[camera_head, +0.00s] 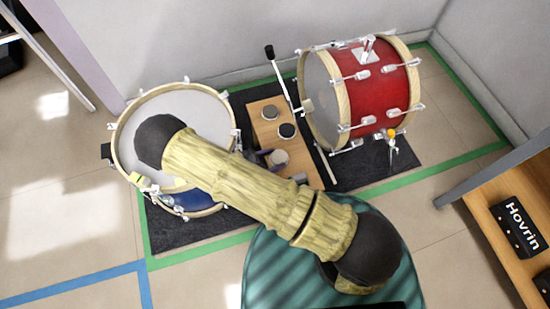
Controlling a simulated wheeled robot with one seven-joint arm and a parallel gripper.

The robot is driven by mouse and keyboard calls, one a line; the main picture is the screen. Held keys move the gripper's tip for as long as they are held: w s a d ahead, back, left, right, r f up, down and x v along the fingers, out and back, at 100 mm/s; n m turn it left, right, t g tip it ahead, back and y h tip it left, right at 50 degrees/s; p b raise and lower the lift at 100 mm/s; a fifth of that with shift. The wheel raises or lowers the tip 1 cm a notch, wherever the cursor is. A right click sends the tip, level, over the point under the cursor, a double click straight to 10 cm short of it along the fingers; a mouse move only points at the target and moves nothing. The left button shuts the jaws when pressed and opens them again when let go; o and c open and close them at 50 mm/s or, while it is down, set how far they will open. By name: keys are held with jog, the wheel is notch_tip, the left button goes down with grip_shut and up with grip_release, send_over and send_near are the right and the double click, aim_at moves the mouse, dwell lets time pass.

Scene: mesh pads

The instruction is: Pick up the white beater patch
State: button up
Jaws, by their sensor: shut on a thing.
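The white beater patch (279,158) is a small pale round pad at the near end of a wooden board (264,126). My gripper (264,157) is at its left side, small and partly hidden behind my yellow arm. Its dark and purple fingers are shut on the patch. I cannot tell whether the patch is clear of the board.
Two other round pads, a grey one (270,112) and a dark-rimmed one (286,131), lie farther back on the board. A blue drum (190,199) stands left, a red bass drum (378,84) right, with a pedal rod (283,80) between. A wooden shelf (484,222) is lower right.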

aim_at(273, 161)
notch_tip(273, 161, up, 10)
jog(key=p, duration=0.4)
jog(key=shift+d, duration=0.1)
